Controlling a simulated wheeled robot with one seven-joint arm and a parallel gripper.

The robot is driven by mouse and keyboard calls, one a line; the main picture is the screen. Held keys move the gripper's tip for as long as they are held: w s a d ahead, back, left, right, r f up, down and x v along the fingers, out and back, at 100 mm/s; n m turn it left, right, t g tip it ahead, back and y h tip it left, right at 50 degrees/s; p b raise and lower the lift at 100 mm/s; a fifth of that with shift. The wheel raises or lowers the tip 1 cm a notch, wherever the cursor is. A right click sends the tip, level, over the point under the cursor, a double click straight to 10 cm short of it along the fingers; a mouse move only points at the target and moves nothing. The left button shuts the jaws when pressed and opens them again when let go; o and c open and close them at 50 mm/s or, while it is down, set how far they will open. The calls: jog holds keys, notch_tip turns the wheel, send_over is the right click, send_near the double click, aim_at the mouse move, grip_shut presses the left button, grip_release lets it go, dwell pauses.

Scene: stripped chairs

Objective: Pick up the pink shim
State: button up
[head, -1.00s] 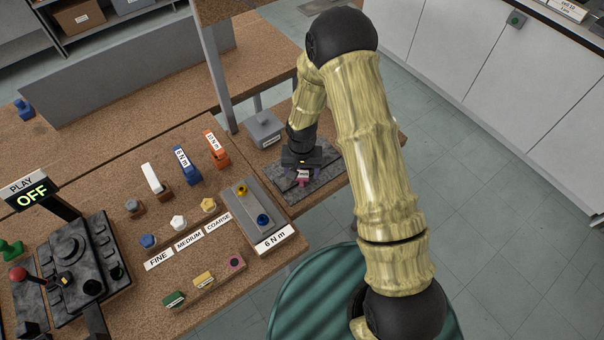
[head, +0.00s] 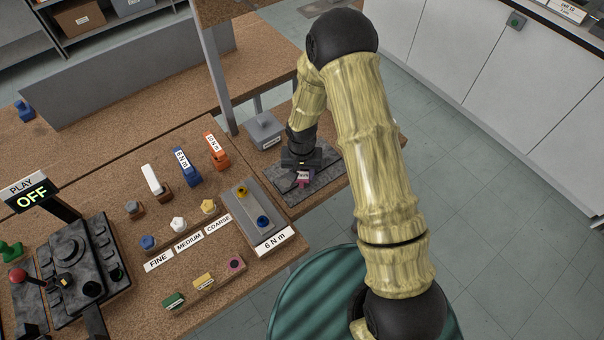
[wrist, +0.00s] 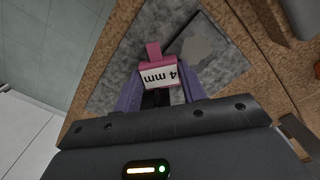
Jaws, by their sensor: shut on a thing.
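The pink shim (wrist: 153,50) has a white label reading "4 mm" and a narrow tab at its far end. In the wrist view it lies between the two purple fingers of my gripper (wrist: 159,88), which are shut on its sides. In the head view the pink shim (head: 304,174) shows only as a small patch below my gripper (head: 303,179), over a dark grey stone-like plate (head: 325,160). My gripper and arm hide most of it there. I cannot tell whether it touches the plate.
A grey "6 N m" block (head: 240,204) lies to the left. Orange (head: 217,154), blue (head: 188,168) and white (head: 153,179) labelled tools stand further left. The table's right edge is close by.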

aim_at(302, 175)
notch_tip(302, 175, up, 18)
jog(key=b, duration=0.3)
dwell(0.6)
